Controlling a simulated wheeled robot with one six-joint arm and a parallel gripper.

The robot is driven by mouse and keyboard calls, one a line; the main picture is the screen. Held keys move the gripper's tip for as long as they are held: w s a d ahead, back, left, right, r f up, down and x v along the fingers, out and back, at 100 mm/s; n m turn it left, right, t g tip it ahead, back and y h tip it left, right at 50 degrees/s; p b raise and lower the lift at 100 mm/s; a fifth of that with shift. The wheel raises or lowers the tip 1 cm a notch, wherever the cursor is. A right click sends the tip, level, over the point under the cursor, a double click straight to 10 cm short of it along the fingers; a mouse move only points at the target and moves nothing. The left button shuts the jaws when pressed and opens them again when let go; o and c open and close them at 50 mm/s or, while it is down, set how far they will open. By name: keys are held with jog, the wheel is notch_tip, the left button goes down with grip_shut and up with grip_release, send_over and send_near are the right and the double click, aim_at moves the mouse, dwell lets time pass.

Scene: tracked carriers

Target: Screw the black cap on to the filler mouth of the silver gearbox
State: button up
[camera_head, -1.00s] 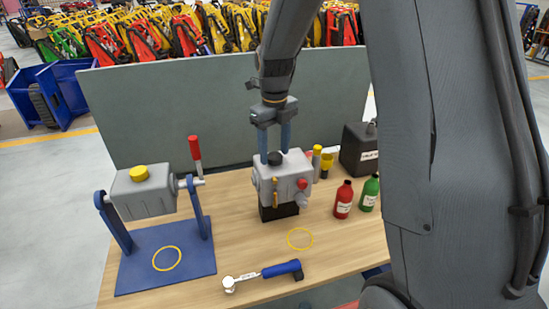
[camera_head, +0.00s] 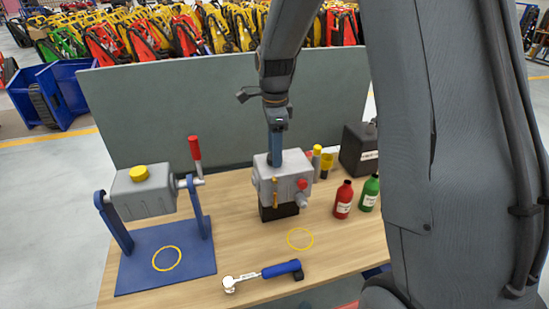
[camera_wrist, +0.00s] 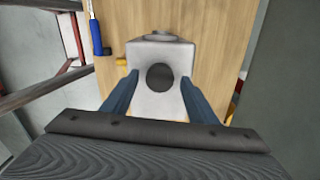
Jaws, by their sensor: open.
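The silver gearbox (camera_head: 290,178) stands on a black block on the wooden table, with a red knob on its front. In the wrist view the round black cap (camera_wrist: 160,77) sits on top of the gearbox (camera_wrist: 158,104), at the filler mouth. The mouth itself is hidden under it. My gripper (camera_head: 275,160) points down over the gearbox top. It is open, with one blue finger on each side of the cap and a visible gap to it in the wrist view (camera_wrist: 158,82). In the head view the fingers line up and hide the cap.
A blue-handled ratchet (camera_head: 262,274) lies in front. A grey box with a yellow cap (camera_head: 139,173) hangs in a blue stand at left. A grey panel (camera_head: 180,115) stands behind.

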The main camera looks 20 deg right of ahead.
jog(key=n, duration=0.8)
jog(key=shift+n, duration=0.3)
jog(key=n, duration=0.3)
jog(key=shift+n, duration=0.4)
jog(key=n, duration=0.4)
jog(key=shift+n, duration=0.4)
